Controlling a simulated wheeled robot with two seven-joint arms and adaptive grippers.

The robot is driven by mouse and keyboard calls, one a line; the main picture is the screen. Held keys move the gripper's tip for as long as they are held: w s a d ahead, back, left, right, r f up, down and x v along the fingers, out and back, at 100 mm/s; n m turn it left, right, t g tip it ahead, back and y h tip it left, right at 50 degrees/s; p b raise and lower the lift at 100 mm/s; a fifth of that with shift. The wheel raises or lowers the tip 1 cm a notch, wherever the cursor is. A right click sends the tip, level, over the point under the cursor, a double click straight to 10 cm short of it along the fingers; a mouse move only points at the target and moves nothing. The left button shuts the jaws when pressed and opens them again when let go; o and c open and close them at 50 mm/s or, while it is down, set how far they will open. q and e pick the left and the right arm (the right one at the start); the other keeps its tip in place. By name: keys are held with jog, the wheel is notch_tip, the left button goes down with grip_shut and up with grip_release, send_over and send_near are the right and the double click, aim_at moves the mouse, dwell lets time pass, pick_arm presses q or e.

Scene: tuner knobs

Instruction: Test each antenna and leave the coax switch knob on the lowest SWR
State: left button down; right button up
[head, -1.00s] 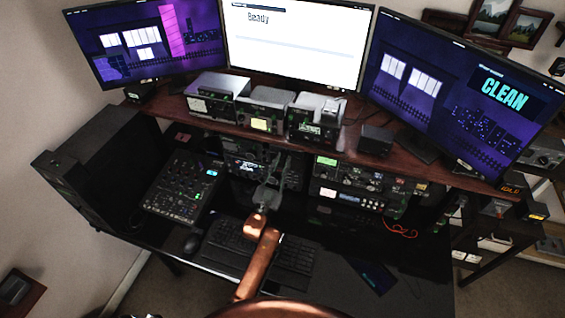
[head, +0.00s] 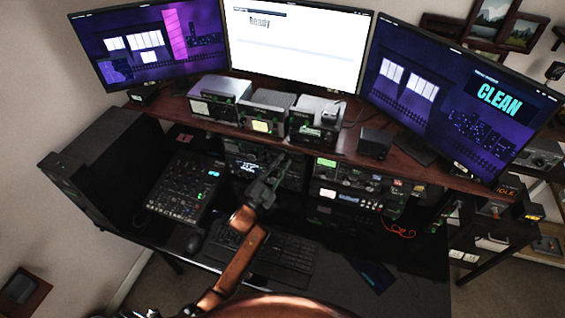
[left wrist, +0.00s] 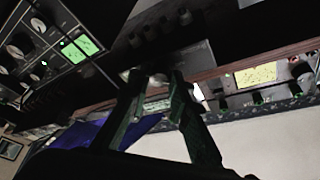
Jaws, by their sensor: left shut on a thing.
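My left gripper (head: 282,164) reaches the front of the dark equipment just below the wooden shelf, left of the green-screened radio. In the left wrist view its fingertips (left wrist: 159,77) are close together around a small knob, mostly hidden between them, by a grey-faced unit (left wrist: 183,56). I cannot make out any position marks on this knob. A small orange readout (head: 507,191) at the right shows digits, perhaps 1.04. The right monitor (head: 455,100) reads CLEAN and the middle monitor (head: 292,48) reads Ready. My right gripper is out of view.
Several metered boxes, one with a yellow meter (head: 262,126), stand on the wooden shelf (head: 345,149) above the gripper. A green-screened radio (head: 350,172) is to its right. A mixer (head: 183,187) and keyboard (head: 285,250) lie on the desk.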

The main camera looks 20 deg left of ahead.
pick_arm(q)
jog(key=shift+m+g+h, duration=0.3)
jog(key=shift+m, duration=0.5)
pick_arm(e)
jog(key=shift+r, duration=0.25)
pick_arm(q)
jog(key=c, duration=1.8)
grip_release()
jog(key=shift+o, duration=0.2)
jog(key=v, duration=1.2)
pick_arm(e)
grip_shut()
